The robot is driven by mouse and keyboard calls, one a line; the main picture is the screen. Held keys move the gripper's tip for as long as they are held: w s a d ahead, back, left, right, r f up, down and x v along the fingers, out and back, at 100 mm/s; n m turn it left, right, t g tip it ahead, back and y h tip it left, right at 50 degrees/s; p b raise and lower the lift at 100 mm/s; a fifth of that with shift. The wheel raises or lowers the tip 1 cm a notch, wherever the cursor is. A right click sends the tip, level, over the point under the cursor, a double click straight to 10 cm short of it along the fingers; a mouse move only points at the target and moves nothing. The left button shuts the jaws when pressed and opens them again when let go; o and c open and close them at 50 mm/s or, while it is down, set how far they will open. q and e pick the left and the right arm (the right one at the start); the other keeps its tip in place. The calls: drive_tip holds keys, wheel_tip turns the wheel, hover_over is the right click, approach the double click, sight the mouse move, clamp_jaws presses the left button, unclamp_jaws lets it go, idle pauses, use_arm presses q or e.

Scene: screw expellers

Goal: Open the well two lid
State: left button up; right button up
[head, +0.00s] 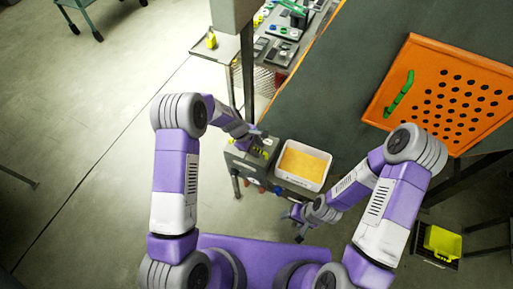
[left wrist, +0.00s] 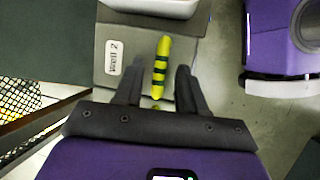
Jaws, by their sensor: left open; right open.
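The well two lid (left wrist: 112,85) is a flat grey panel with a white "Well 2" label (left wrist: 112,58). It carries a yellow-green handle with dark bands (left wrist: 162,48) and looks closed. In the head view the grey well box (head: 240,170) stands beside a white tray, partly hidden by my left arm. My left gripper (left wrist: 154,78) is open over the lid, with one finger on each side of the handle's near end; whether they touch it is unclear. In the head view this gripper (head: 258,141) is above the box. My right gripper (head: 298,222) is open and empty, low in front of the tray.
A white tray (head: 303,182) of yellow-orange material sits right of the well box. A dark green table (head: 330,100) lies behind, with an orange perforated panel (head: 450,95) and its green handle (head: 399,94). A yellow bin (head: 442,242) is at the lower right.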

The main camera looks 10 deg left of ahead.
use_arm(q)
drive_tip(key=shift+c, duration=0.4)
clamp_jaws()
